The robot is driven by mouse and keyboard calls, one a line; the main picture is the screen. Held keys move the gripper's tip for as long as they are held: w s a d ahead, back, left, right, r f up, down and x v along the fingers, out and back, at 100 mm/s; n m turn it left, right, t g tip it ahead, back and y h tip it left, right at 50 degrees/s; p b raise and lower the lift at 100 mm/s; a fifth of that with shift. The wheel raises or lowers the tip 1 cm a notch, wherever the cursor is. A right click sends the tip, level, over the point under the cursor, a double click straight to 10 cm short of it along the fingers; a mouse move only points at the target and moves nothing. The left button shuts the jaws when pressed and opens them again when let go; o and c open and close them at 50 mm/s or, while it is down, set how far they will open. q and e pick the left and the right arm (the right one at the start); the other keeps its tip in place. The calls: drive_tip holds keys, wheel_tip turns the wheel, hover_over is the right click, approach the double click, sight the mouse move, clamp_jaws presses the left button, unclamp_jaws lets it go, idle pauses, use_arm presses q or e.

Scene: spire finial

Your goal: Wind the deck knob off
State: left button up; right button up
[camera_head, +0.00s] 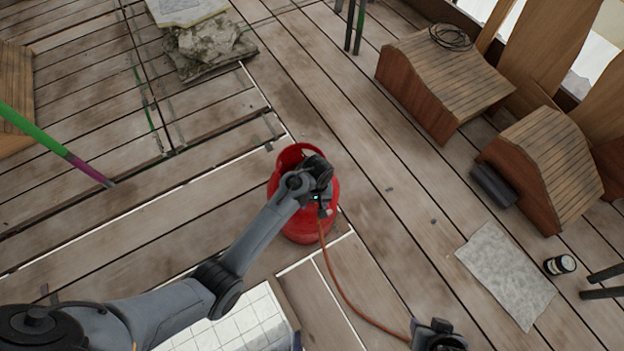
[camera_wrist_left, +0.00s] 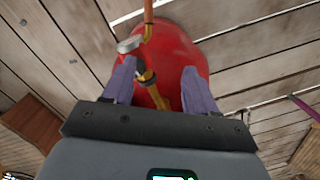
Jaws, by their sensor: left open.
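A red gas cylinder (camera_head: 300,229) stands on the plank deck, its top partly hidden by my left arm in the head view. It also shows in the left wrist view (camera_wrist_left: 188,48), with a brass valve (camera_wrist_left: 149,76) and a round grey part (camera_wrist_left: 130,43) that may be the knob. An orange hose (camera_wrist_left: 148,14) runs from the valve. My left gripper (camera_head: 322,207) is over the cylinder's top. In the left wrist view its two purple fingers (camera_wrist_left: 159,68) are open, with the valve between them; contact cannot be told. My right gripper is not in view.
The hose (camera_head: 345,287) runs along the deck to a dark object (camera_head: 437,335) at the bottom edge. Wooden blocks (camera_head: 445,82) stand at upper right, a grey sheet (camera_head: 507,274) and small can (camera_head: 559,265) at lower right. Stone pieces (camera_head: 207,47) lie at upper left.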

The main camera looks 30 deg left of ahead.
use_arm(q)
wheel_tip(320, 180, up, 5)
drive_tip(key=w+d+p, duration=0.1)
drive_tip(key=w+d, duration=0.1)
drive_tip(key=w, duration=0.1)
drive_tip(key=shift+t, duration=0.4)
drive_tip(key=f+b, duration=0.1)
drive_tip(key=f, duration=0.2)
drive_tip(key=f+b, duration=0.2)
drive_tip(key=f, duration=0.1)
drive_tip(key=f+b, duration=0.1)
drive_tip(key=f, duration=0.2)
drive_tip(key=shift+w+a+f+b, duration=0.1)
drive_tip(key=shift+w+a+b, duration=0.1)
drive_tip(key=shift+w+b, duration=0.1)
drive_tip(key=shift+s+f, duration=0.1)
drive_tip(key=shift+f, duration=0.2)
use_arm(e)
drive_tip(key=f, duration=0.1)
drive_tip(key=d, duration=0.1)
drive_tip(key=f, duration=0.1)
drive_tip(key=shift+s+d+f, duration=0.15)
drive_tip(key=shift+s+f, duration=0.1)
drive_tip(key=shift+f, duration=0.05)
